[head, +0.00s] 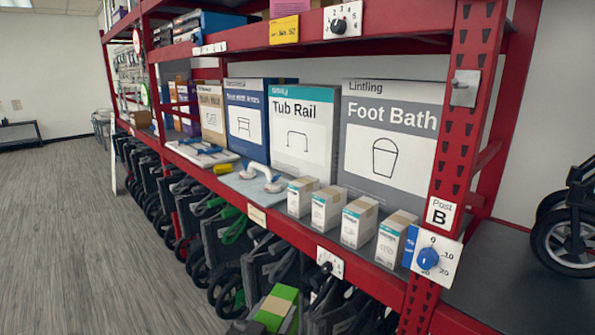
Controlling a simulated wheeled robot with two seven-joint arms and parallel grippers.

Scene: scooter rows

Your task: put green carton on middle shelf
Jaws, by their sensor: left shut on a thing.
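The green carton (280,303), with a tan band across its top, is at the bottom edge of the head view, below and in front of the middle shelf (292,238). My left gripper (272,322) is at the carton, shut on it; its fingers are dark and partly cut off by the frame. The carton is apart from the shelf's red front beam. The middle shelf holds large boxes behind and a row of several small white-and-teal cartons (327,207) along its front. My right gripper is not in view.
A white-handled rail on a grey-blue pad (252,187) lies left of the small cartons. Behind stand the Tub Rail box (300,150) and Foot Bath box (388,150). Post B (450,170) rises at right. Folded scooters or walkers (215,255) fill the space below.

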